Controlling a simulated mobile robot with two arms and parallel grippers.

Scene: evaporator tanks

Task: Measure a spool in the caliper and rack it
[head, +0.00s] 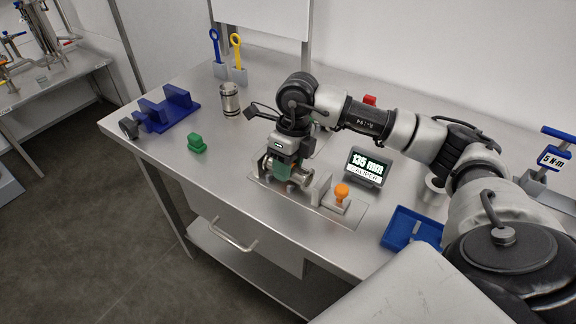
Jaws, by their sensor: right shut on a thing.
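My right gripper (291,163) reaches down over the caliper bench and is shut on a metal spool (303,183), which lies between the caliper's parts. The gripper and a green piece there partly hide the spool. A pale caliper jaw (321,188) stands just to its right, with an orange knob (341,190) beyond. The caliper display (368,168) reads 135 mm. A blue rack (181,97) with raised supports stands at the far left of the table. A second metal cylinder (230,99) stands upright between rack and gripper. My left gripper is not in view.
A green block (197,144) sits near the front edge of the steel table (222,172). Blue (216,47) and yellow (237,52) ring-handled tools stand in grey holders at the back.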

